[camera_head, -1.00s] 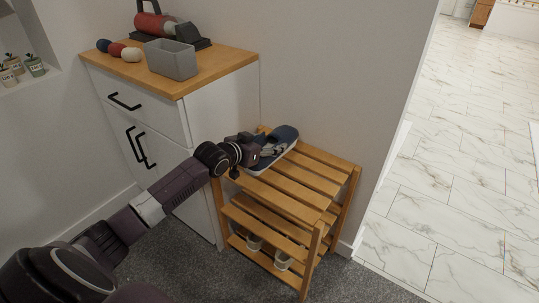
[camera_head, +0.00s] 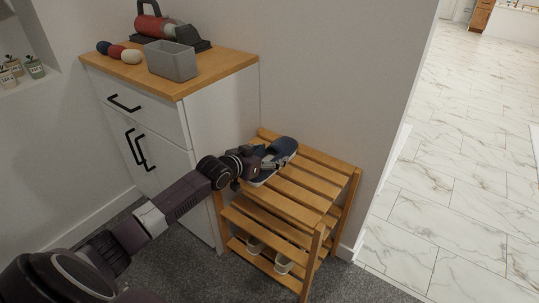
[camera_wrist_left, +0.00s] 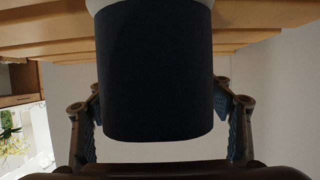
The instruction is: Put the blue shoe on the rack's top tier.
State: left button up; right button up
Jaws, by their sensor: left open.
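The blue shoe (camera_head: 284,148) rests on the slats of the wooden rack's top tier (camera_head: 312,183), near its left end. My left gripper (camera_head: 267,160) is at the shoe's near-left part, just above the tier, and partly hides it. In the left wrist view the dark shoe (camera_wrist_left: 158,75) fills the middle. The open fingers (camera_wrist_left: 162,125) stand on either side of it, with narrow gaps showing. My right gripper is in neither view.
A white cabinet (camera_head: 222,135) stands close to the left of the rack, with a grey bin (camera_head: 171,62) on top. Light shoes (camera_head: 283,264) sit on a lower tier. The wall is behind. The right part of the top tier is bare.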

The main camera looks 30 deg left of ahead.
aim_at(257, 194)
pick_arm(q)
jog(key=shift+r, duration=0.15)
